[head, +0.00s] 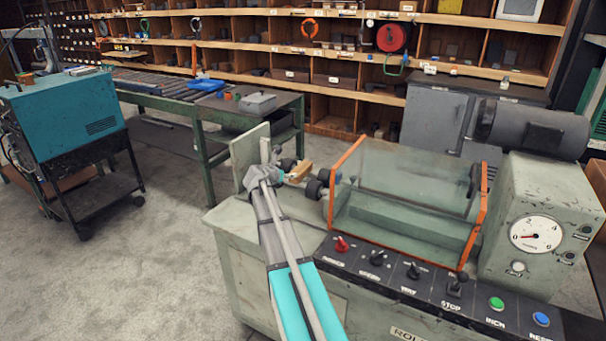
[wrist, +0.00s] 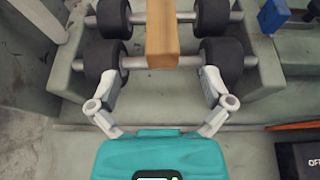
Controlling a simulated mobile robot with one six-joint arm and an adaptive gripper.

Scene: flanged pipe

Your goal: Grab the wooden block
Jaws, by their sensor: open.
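The wooden block (wrist: 162,38) is a light brown bar lying across two metal shafts with black rollers. In the wrist view it is at the top centre, running lengthwise away from me. In the head view the wooden block (head: 299,172) shows small beside the rollers, just right of my gripper (head: 262,178). My gripper (wrist: 157,92) is open and empty in the wrist view. Its two fingers are spread either side of the block's near end, with a gap on both sides. The fingertips are close to the front rollers; whether they touch them I cannot tell.
Black rollers (wrist: 105,60) flank the block on both sides. The machine has a clear guard with an orange frame (head: 347,165) to the right and an upright plate (head: 250,152) to the left. Knobs and buttons (head: 412,271) line its front. Open floor (head: 130,270) lies left.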

